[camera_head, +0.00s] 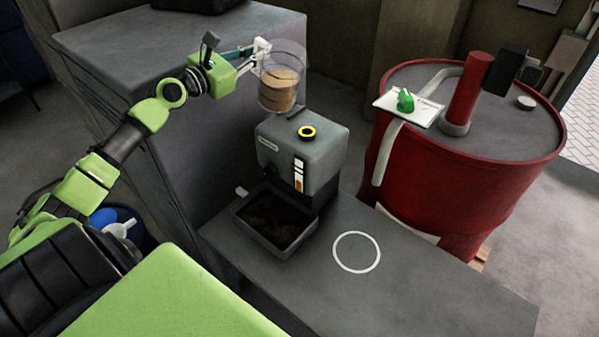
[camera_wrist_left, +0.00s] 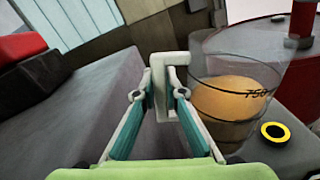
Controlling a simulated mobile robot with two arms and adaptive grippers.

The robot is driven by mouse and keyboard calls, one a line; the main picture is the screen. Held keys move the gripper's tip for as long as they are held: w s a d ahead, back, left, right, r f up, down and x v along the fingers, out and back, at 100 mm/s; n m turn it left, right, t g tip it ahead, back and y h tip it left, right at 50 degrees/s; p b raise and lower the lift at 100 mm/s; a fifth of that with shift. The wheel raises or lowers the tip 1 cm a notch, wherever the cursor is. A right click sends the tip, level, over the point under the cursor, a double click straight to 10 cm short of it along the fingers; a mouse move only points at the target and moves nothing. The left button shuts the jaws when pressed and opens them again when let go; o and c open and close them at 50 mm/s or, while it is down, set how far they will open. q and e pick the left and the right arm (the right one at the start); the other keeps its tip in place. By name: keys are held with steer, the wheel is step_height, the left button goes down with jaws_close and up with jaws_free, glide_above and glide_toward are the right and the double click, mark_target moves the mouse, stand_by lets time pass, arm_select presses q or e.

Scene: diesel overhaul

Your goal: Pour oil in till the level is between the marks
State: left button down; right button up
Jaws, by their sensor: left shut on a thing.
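My left gripper (camera_head: 258,50) is shut on the handle of a clear measuring jug (camera_head: 283,58) holding amber oil (camera_head: 280,88). In the left wrist view the gripper (camera_wrist_left: 163,85) grips the pale handle, and the jug (camera_wrist_left: 240,60) shows a 750 mark near the oil (camera_wrist_left: 232,100). The jug is held in the air, behind and a little left of the grey box's yellow-ringed filler opening (camera_head: 307,132). The grey box (camera_head: 300,155) has a sight gauge (camera_head: 299,174) on its front, white above and orange-brown low down. My right gripper is not in view.
A dark drip tray (camera_head: 270,222) sits before the box on the grey bench (camera_head: 420,270). A white circle (camera_head: 356,252) marks clear bench to its right. A red drum (camera_head: 460,170) with a pump stands at right, bearing a white card and green object (camera_head: 405,100).

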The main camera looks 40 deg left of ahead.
arm_select(q)
steer(key=shift+r, duration=0.35)
steer(key=shift+f, duration=0.1)
steer(key=shift+r+m+p, duration=0.3)
steer(key=shift+r+p, duration=0.15)
steer(key=shift+r, duration=0.1)
steer(key=shift+r+m, duration=0.2)
steer(key=shift+m, duration=0.1)
